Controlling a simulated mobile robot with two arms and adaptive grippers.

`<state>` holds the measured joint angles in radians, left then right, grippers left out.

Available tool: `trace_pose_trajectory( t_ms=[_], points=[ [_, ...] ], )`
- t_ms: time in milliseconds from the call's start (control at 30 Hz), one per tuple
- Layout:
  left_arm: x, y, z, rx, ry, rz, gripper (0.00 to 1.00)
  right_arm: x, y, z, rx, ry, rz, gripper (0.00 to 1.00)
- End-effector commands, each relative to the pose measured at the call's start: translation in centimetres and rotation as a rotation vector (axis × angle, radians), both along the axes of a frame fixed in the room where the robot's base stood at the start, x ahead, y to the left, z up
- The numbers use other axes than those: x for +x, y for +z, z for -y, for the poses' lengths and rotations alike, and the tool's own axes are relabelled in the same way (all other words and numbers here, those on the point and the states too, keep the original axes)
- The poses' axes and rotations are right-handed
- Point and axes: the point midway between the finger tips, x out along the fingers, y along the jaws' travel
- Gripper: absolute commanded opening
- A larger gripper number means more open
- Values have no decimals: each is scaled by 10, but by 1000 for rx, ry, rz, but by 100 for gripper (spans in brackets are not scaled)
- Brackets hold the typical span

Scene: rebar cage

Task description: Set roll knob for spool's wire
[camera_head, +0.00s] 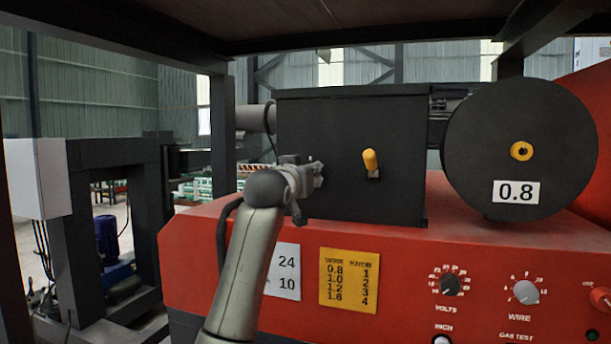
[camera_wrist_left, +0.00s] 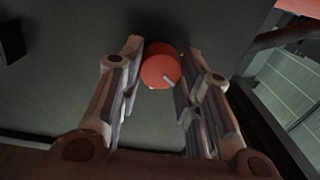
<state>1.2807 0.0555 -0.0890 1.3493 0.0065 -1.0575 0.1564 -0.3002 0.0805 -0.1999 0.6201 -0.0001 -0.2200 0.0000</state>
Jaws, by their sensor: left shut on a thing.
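The black spool (camera_head: 520,145) at the right carries a white label reading 0.8. A yellow chart (camera_head: 348,280) on the red machine front pairs 0.8 with 1, 1.0 with 2, 1.2 with 3 and 1.6 with 4. In the left wrist view, a round red knob (camera_wrist_left: 160,66) with a short white mark sits on a dark face. My left gripper (camera_head: 312,180) is at the left part of the black box's front, its fingers shut on the knob's sides. In the head view the gripper hides the knob. My right gripper is out of view.
The black box (camera_head: 400,200) has a yellow-tipped lever (camera_head: 370,160) just right of my gripper. A volts dial (camera_head: 448,285) and a wire dial (camera_head: 525,292) are on the red front. A dark post (camera_head: 222,130) stands at the left, and a dark beam runs overhead.

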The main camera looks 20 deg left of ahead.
Motion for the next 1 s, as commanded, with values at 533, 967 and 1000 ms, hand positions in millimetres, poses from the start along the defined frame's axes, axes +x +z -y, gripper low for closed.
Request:
trace_pose_trajectory(
  t_ms=[533,967,1000],
  points=[
    [0,0,0,-7,0,-2,47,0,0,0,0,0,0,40],
    [-1,0,0,-7,0,0,55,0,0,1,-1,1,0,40],
    [-3,0,0,-7,0,-1,55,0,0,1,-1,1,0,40]
  ],
)
